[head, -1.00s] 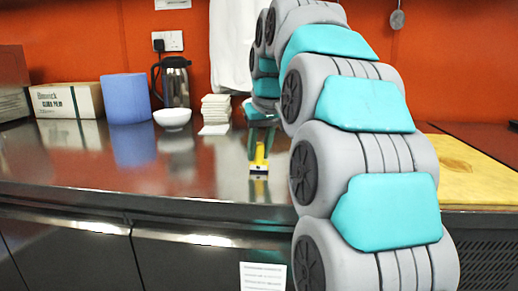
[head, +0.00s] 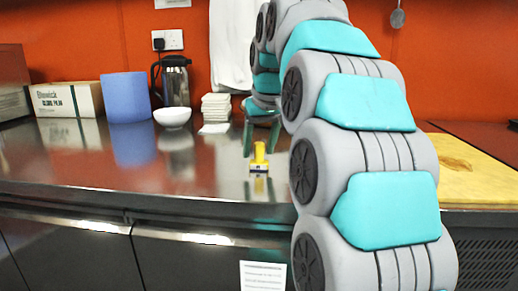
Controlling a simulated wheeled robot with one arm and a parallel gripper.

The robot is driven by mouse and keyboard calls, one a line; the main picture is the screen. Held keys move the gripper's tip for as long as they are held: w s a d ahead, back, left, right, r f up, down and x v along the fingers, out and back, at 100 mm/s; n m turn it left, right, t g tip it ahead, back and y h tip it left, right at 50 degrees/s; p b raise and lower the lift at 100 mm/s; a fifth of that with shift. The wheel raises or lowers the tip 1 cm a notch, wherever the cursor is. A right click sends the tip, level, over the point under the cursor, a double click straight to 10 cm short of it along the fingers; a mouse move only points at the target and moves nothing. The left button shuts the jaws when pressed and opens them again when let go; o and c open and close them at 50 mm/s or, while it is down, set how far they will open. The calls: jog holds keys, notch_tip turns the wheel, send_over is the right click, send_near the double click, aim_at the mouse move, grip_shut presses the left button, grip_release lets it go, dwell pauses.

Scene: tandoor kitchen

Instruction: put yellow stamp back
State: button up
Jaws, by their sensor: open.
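The yellow stamp (head: 259,158) stands upright on the shiny steel counter (head: 90,180), near its front edge, with its dark-and-white base down. My gripper (head: 261,145) is just behind and above the stamp. Its two green fingers are spread apart, one to the left and one to the right of the stamp's handle, with nothing held between them. My arm hides much of the counter to the right of the stamp.
Behind stand a white bowl (head: 172,117), a stack of napkins (head: 216,107), a flask (head: 176,82), a blue roll (head: 126,97) and a cardboard box (head: 68,99). A yellow board (head: 478,172) lies at the right. The front left of the counter is clear.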

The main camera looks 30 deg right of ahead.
jog(key=v, duration=0.7)
jog(key=shift+p, duration=0.3)
